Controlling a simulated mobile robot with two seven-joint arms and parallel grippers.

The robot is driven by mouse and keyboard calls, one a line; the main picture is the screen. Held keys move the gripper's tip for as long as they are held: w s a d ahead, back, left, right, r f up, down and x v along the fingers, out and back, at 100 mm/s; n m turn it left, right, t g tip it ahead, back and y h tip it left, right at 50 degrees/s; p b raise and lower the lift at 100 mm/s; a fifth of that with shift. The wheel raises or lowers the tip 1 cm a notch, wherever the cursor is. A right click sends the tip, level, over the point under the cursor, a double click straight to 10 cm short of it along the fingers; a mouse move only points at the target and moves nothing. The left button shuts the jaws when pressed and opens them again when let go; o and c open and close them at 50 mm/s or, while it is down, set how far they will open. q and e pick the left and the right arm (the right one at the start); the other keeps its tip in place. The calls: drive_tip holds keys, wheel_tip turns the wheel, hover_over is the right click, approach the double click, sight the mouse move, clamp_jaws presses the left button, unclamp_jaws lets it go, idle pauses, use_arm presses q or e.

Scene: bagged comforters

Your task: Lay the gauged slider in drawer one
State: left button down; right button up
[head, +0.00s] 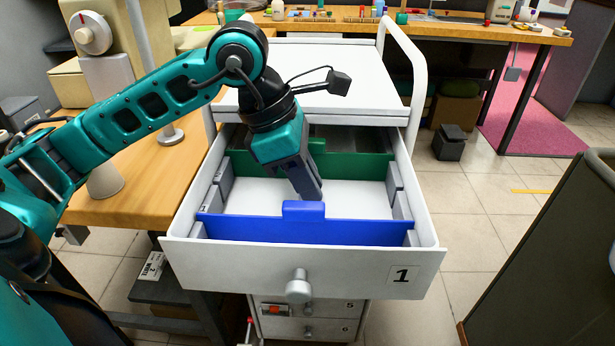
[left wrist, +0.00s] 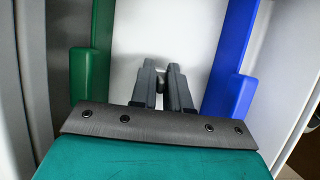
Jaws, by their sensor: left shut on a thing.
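Drawer one (head: 350,265) is a white drawer with a "1" label on its front, pulled out of the white cabinet. A green divider (head: 352,165) and a blue divider (head: 340,231) cross it. My left gripper (head: 313,194) reaches down into the drawer between the two dividers, over the white floor. In the left wrist view its fingers (left wrist: 163,68) are nearly together on a small grey piece, the slider (left wrist: 162,78), mostly hidden between them. Whether it touches the drawer floor I cannot tell. My right gripper is not in view.
Grey blocks line the drawer's side walls. The cabinet top (head: 345,65) is bare, with a white tube handle (head: 416,75) at right. A wooden table (head: 140,195) stands at left.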

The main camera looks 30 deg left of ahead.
use_arm(q)
drive_tip(key=shift+f, duration=0.5)
drive_tip(key=shift+c, duration=2)
unclamp_jaws()
drive_tip(key=p+v, duration=0.4)
drive_tip(key=v, duration=0.3)
drive_tip(key=shift+w+d, duration=0.2)
drive_tip(key=shift+d, duration=0.15)
drive_tip(key=shift+r, duration=0.1)
